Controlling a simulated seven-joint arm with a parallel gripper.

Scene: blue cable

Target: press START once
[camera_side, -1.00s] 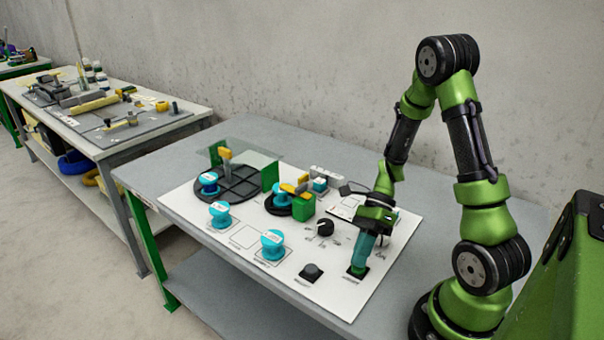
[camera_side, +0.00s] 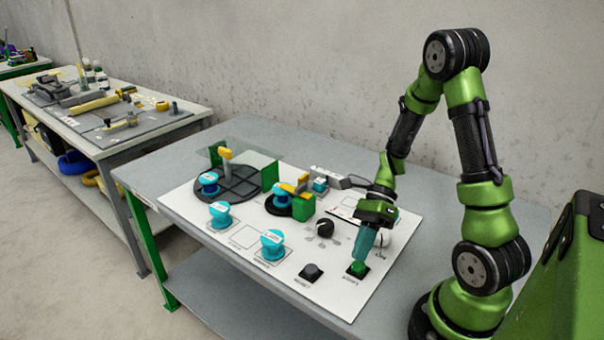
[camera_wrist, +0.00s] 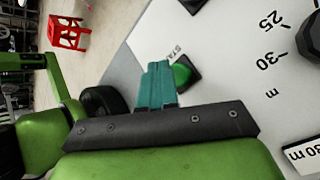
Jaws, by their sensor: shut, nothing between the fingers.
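The START button (camera_side: 358,268) is a green cap on a dark square base at the front right corner of the white panel. It also shows in the wrist view (camera_wrist: 183,74), beside a printed label of which "STA" is readable. My gripper (camera_side: 360,256) points down over the button with its teal fingers shut and empty. The fingertips are at or just above the cap; I cannot tell whether they touch it. In the wrist view the shut fingers (camera_wrist: 157,68) hide the left part of the button.
A black button (camera_side: 311,271) sits left of START, and a black dial (camera_side: 325,228) stands behind. Teal spools (camera_side: 272,245) and a dark round turntable (camera_side: 228,187) occupy the panel's left and middle. The white panel (camera_side: 345,300) is bare in front.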

